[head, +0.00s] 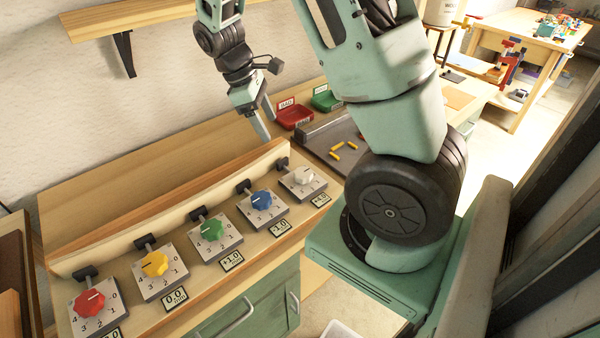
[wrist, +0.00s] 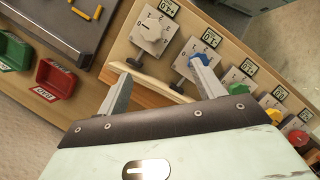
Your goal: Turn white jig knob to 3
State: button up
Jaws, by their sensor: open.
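The white jig knob (head: 303,176) is the last of the row on its grey dial plate, at the right end in the head view. In the wrist view the white knob (wrist: 152,30) is at the top, with dial numbers around it. I cannot tell surely which number its pointer faces. A small display (head: 321,199) by it seems to read +4.0. My gripper (head: 266,134) is open and empty, behind and left of the white knob, apart from it. In the wrist view its fingers (wrist: 160,67) spread below the white and blue knobs.
Blue (head: 262,200), green (head: 212,229), yellow (head: 155,263) and red (head: 90,303) knobs line the same bench. A wooden rail (head: 170,205) runs behind them. Red (head: 294,116) and green (head: 326,100) bins and a grey tray (head: 331,132) lie beyond.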

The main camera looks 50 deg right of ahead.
jog(key=d, duration=0.2)
jog(key=p, duration=0.3)
send_near(303, 172)
jog(key=x, duration=0.8)
jog(key=shift+f, duration=0.25)
jog(key=c, duration=1)
